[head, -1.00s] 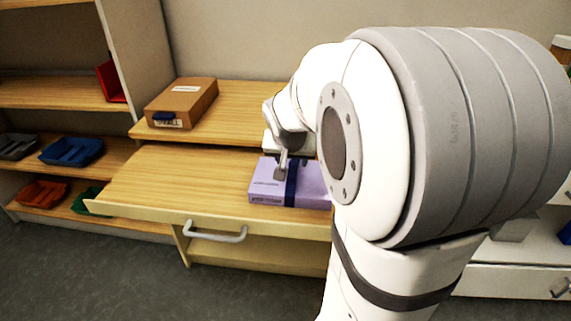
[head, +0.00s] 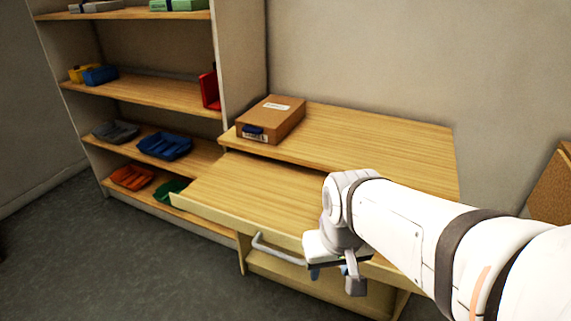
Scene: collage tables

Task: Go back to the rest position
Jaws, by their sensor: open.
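My gripper (head: 335,277) is in the head view at the lower middle, in front of the pull-out board's front edge. It points down, its fingers are apart, and I see nothing held between them. My white arm reaches in from the right edge. The pull-out board (head: 250,190) of the wooden desk is drawn out, with a grey handle (head: 277,250) on its front. The purple box seen earlier on this board does not show now; my arm covers the board's right part.
A brown box (head: 270,118) with a blue clasp sits on the desk's upper top (head: 380,140). A shelf unit (head: 140,90) at the left holds several coloured trays, including a blue one (head: 165,146). Grey floor (head: 130,265) is clear at the lower left. A brown board (head: 552,190) stands at the right.

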